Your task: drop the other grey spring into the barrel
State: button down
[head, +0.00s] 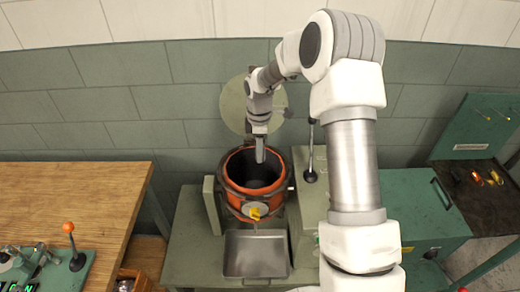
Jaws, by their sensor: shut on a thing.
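The barrel (233,186) is orange-red with a dark rim and stands open at the top, in the middle of the head view. My gripper (260,157) points down over the barrel's mouth, its fingertips at about the rim. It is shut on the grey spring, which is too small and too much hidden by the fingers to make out. The inside of the barrel is dark, and I cannot tell what lies in it.
A metal tray (257,254) sits in front of the barrel, below a yellow knob (254,213). A black-knobbed lever (311,176) stands to the right. A wooden bench (70,200) is at left. An open green case (475,140) with small orange and yellow items is at far right.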

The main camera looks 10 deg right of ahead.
jog(key=shift+w+f, duration=0.15)
jog(key=shift+w, duration=0.05)
jog(key=shift+f+b, duration=1.9)
jog(key=shift+f, duration=1.05)
jog(key=shift+c, duration=2.2)
grip_release()
jog(key=shift+r, duration=0.1)
notch_tip(320, 180, up, 17)
jog(key=shift+r+b, duration=0.2)
jog(key=shift+b, duration=0.55)
jog(key=shift+s, duration=0.1)
